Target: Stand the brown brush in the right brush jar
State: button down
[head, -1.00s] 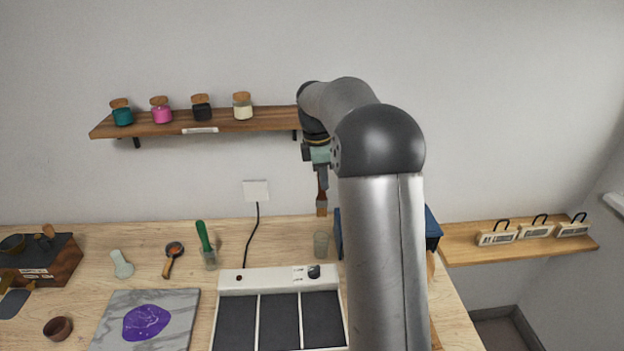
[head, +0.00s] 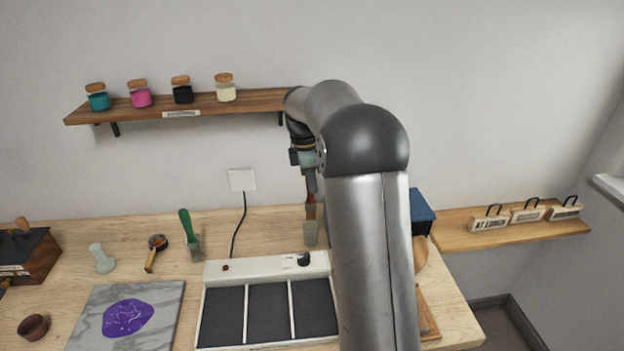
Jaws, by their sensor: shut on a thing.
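My gripper (head: 311,184) points down above the back of the table and is shut on the brown brush (head: 311,210). The brush hangs upright with its wide end down. The right brush jar (head: 311,236), a small clear glass, stands on the table below it. The brush's lower end meets the jar's rim in the picture; I cannot tell whether it is inside, above or behind the rim. My arm hides the area just right of the jar. The left glass jar (head: 196,252) holds a green brush (head: 187,224), which leans to the left.
A white panel with dark trays (head: 268,268) lies in front of the right jar. A blue box (head: 422,213) stands right of my arm. The wall shelf (head: 245,102) with several pigment jars is at upper left. A marble slab (head: 85,325) lies front left.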

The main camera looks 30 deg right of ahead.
aim_at(312, 198)
jog(key=shift+f+b, duration=1.4)
jog(key=shift+f, duration=1.45)
jog(key=c, duration=1.3)
grip_release()
notch_tip(312, 198, up, 17)
jog(key=a, duration=0.2)
jog(key=shift+w+r, duration=0.15)
jog(key=shift+w, duration=0.2)
